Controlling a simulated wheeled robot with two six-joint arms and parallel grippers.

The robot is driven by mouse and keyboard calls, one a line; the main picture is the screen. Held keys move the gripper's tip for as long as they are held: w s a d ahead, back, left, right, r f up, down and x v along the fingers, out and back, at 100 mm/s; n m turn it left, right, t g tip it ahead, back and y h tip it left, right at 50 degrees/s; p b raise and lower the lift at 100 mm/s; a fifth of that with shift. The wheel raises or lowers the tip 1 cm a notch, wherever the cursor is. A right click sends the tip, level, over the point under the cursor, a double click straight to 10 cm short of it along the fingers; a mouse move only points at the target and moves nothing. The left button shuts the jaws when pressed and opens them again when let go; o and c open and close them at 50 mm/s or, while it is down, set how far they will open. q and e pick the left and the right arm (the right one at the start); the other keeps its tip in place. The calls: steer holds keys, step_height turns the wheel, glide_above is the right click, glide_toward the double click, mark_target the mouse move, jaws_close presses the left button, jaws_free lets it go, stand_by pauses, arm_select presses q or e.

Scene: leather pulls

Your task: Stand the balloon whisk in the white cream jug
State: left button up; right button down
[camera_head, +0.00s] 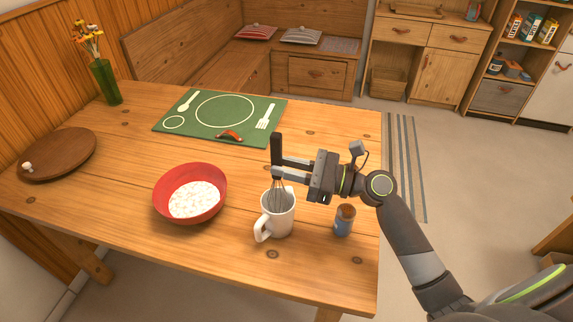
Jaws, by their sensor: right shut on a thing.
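The balloon whisk (276,186) is upright, with a black handle and thin wire loops. My right gripper (279,169) comes in from the right and is shut on the whisk near the lower end of its handle. The white cream jug (277,218) stands on the table below the gripper, its handle toward the lower left. The lower wires are at the jug's mouth and appear to go inside it. Their bottom end is hidden by the jug wall. My left gripper is not in view.
A red bowl (171,206) with white contents stands left of the jug. A small blue jar with a brown top (343,226) stands close on the jug's right.

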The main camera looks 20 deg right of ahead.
steer(key=c, duration=1.2)
jaws_free()
steer(key=b+v, duration=0.2)
steer(key=v, duration=1.5)
steer(key=shift+d+b, duration=0.15)
steer(key=shift+b, duration=0.15)
steer(key=shift+s+d, duration=0.1)
steer(key=shift+s, duration=0.1)
